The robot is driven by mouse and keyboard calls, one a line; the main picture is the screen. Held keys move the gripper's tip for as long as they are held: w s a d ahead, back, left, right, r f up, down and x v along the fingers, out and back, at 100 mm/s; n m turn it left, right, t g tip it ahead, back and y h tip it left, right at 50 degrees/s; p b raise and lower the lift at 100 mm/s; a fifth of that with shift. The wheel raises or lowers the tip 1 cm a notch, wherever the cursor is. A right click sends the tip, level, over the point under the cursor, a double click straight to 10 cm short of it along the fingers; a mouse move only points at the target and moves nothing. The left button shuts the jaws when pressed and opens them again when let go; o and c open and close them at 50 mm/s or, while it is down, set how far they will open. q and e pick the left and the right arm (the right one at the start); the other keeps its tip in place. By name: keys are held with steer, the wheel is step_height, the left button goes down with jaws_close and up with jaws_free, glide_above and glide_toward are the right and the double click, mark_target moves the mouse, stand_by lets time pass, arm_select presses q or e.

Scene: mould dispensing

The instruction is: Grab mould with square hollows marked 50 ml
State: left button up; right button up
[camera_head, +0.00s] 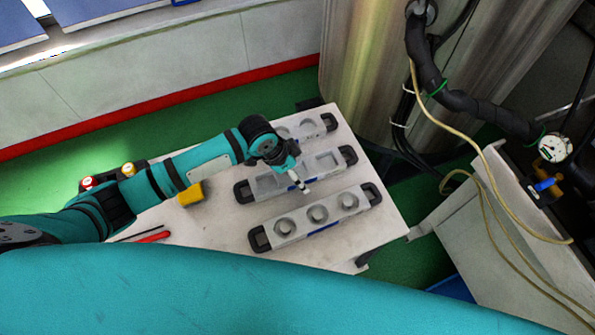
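Three grey moulds with black end handles lie on a white table. The middle mould (325,162) has square hollows, and my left arm covers part of it. The front mould (318,213) has round hollows. No 50 ml mark is readable. My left gripper (304,187) points down over the front side of the middle mould. I cannot tell whether it touches it, or whether its fingers are apart. My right gripper is not in view.
A yellow block (191,194), a red tool (153,238) and a holder with red and yellow caps (128,169) are at the left. A large metal tank (365,60) stands behind. A hose-fitted cabinet stands at the right.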

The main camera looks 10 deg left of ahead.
arm_select(q)
steer(key=c, duration=1.6)
steer(key=shift+w+r, duration=0.1)
steer(key=shift+w, duration=0.05)
steer(key=shift+c, duration=0.5)
